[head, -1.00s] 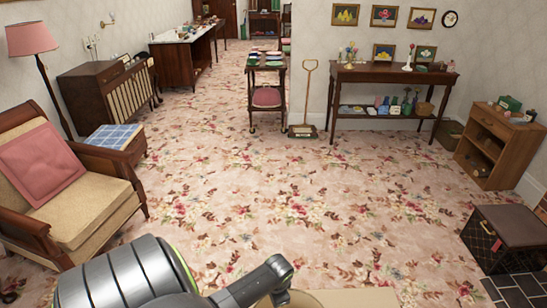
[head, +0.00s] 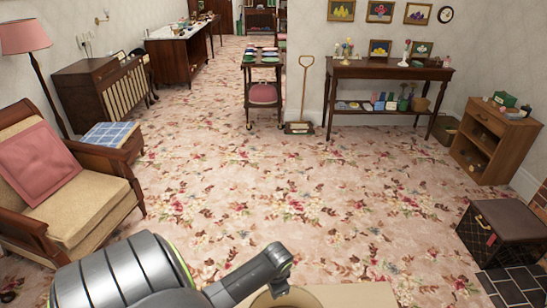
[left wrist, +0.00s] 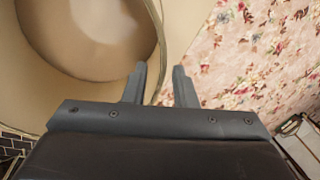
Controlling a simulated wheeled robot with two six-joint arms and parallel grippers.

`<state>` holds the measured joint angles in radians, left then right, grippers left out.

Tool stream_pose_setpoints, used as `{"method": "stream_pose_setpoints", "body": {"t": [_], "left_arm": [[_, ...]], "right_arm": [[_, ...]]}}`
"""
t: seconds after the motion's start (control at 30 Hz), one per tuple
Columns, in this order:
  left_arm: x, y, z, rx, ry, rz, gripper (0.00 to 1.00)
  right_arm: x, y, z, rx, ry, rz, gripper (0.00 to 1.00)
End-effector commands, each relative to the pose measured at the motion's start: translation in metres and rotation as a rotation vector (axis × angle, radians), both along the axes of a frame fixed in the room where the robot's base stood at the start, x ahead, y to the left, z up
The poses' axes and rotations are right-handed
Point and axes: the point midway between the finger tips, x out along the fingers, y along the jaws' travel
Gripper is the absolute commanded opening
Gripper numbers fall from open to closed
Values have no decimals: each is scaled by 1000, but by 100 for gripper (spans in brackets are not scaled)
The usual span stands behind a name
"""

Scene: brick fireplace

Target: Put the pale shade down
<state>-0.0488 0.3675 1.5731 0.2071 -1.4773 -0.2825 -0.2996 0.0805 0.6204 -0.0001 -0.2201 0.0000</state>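The pale shade (left wrist: 90,65) is a beige, hollow, round shape with a thin rim, filling the upper left of the left wrist view. The left fingertips are hidden in the head view. My right gripper is in neither view.
Open floral carpet (head: 290,200) spreads ahead. An armchair (head: 70,200) stands left, near a floor lamp with a pink shade (head: 25,37). A console table (head: 388,70) and trolley (head: 262,87) stand at the back. A wooden cabinet (head: 493,140) and dark box stool (head: 505,232) stand right.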

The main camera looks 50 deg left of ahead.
Motion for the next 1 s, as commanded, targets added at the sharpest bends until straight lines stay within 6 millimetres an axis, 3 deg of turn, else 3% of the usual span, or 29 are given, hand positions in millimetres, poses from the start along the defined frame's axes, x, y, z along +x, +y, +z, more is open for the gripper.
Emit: {"method": "stream_pose_setpoints", "body": {"t": [0.2,0.4,1.0], "left_arm": [[-2,-6,42,2,-3,-1,25],[-3,-10,65,1,0,0,25],[-3,-11,72,1,1,1,25]], "right_arm": [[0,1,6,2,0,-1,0],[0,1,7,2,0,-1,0],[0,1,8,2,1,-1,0]]}}
